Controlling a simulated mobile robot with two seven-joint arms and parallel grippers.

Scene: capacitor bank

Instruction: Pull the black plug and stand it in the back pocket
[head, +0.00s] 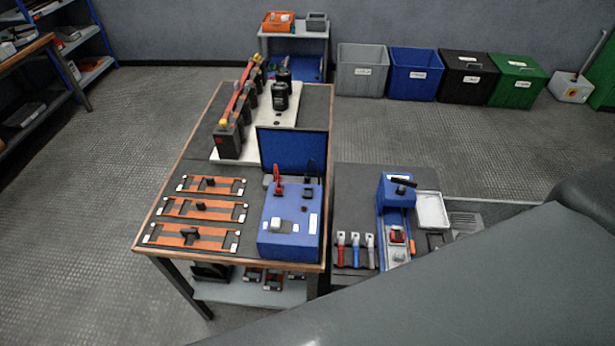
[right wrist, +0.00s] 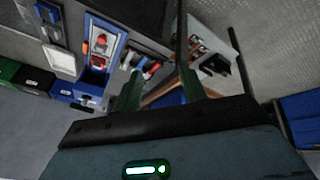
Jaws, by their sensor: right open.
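A black plug (head: 308,178) stands upright at the back right of the blue instrument box (head: 290,222), to the right of a red plug (head: 277,178). An upright blue panel (head: 292,150) is behind them. I cannot tell which recess is the back pocket. My right gripper shows in the right wrist view (right wrist: 159,78), with its two fingers apart and nothing visible between them. In the head view its arm covers the lower right, and the fingers are not visible. My left gripper is not in view.
Several orange-and-black bars (head: 200,208) lie left of the box. Dark capacitors (head: 228,141) and a black cylinder (head: 280,96) stand on a white board behind. A side table (head: 352,200) on the right holds a blue holder (head: 394,200), a white tray (head: 432,211) and colored-handled tools.

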